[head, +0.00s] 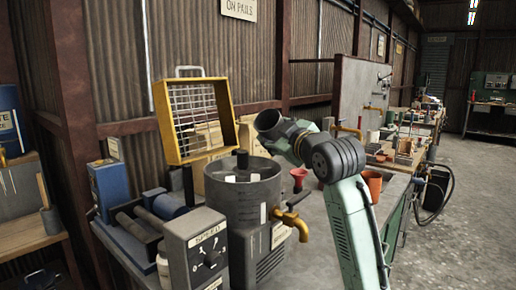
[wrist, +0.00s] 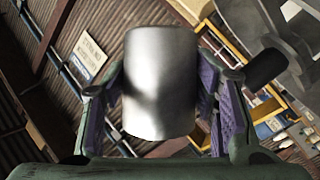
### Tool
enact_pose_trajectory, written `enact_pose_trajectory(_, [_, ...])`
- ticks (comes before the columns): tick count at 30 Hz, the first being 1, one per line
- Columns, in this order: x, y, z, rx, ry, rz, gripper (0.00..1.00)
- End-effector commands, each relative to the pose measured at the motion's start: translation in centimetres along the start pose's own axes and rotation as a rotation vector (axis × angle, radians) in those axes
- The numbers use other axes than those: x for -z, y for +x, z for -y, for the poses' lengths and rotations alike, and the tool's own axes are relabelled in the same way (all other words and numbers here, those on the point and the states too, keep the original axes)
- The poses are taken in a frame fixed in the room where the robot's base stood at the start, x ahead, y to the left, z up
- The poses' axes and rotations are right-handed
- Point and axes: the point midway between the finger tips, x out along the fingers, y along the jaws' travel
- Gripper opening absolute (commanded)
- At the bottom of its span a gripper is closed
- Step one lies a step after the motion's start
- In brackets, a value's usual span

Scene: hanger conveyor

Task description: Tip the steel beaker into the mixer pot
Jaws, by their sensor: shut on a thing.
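The steel beaker (head: 269,124) is held up at the right of the mixer pot, its dark open mouth tilted toward the upper left in the head view. My gripper (head: 292,137) is shut on it. In the wrist view the shiny beaker (wrist: 160,82) sits between the two purple-padded fingers of my gripper (wrist: 160,105). The mixer pot (head: 240,205) is a grey cylinder with a brass tap, standing on the bench below and left of the beaker. Its open top shows a dark central shaft. The beaker's contents are hidden.
A yellow guard frame with wire mesh (head: 194,118) stands raised behind the pot. A grey speed control box (head: 197,250) is in front. A red funnel (head: 299,178) and an orange cup (head: 373,183) stand on the bench to the right. A blue box (head: 110,188) is at left.

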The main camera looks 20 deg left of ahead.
Motion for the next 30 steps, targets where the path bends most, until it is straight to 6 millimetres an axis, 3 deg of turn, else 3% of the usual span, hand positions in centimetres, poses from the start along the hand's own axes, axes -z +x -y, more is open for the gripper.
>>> enact_pose_trajectory(14, [0.1, -0.1, -0.1, 0.034, 0.084, 0.036, 0.15])
enact_pose_trajectory(23, [0.6, -0.5, 0.7, 0.174, 0.418, 0.183, 0.15])
enact_pose_trajectory(30, [0.5, -0.6, 0.8, 0.187, 0.452, 0.199, 0.15])
